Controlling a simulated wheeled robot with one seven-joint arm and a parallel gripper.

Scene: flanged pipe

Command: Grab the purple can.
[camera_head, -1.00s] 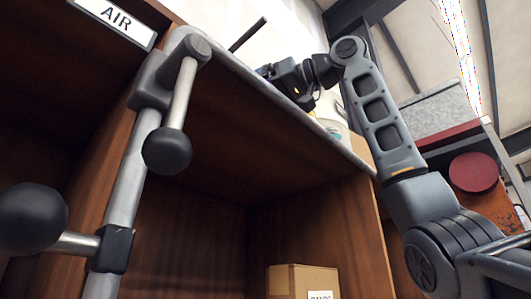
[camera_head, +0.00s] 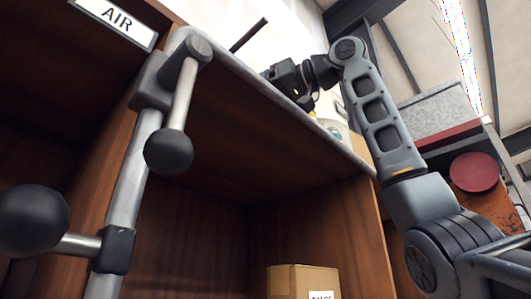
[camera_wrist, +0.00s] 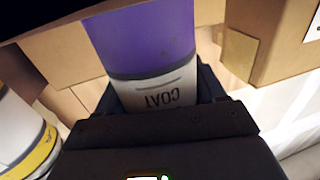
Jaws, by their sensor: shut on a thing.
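The purple can (camera_wrist: 155,40) fills the top middle of the wrist view. It has a white lower band with the upside-down word COAT. My gripper (camera_wrist: 158,88) is shut on the can, with a dark finger on each side of the white band. The can's far end is cut off by the picture edge. In the head view my gripper (camera_head: 287,78) is above the top edge of the wooden shelf unit, and the can cannot be made out there.
A white container with a yellow band (camera_wrist: 38,150) stands close on the left in the wrist view. Cardboard boxes (camera_wrist: 270,45) are on the right and behind. In the head view, the shelf's metal-edged top (camera_head: 255,80) and a rail with black knobs (camera_head: 168,152) are near.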

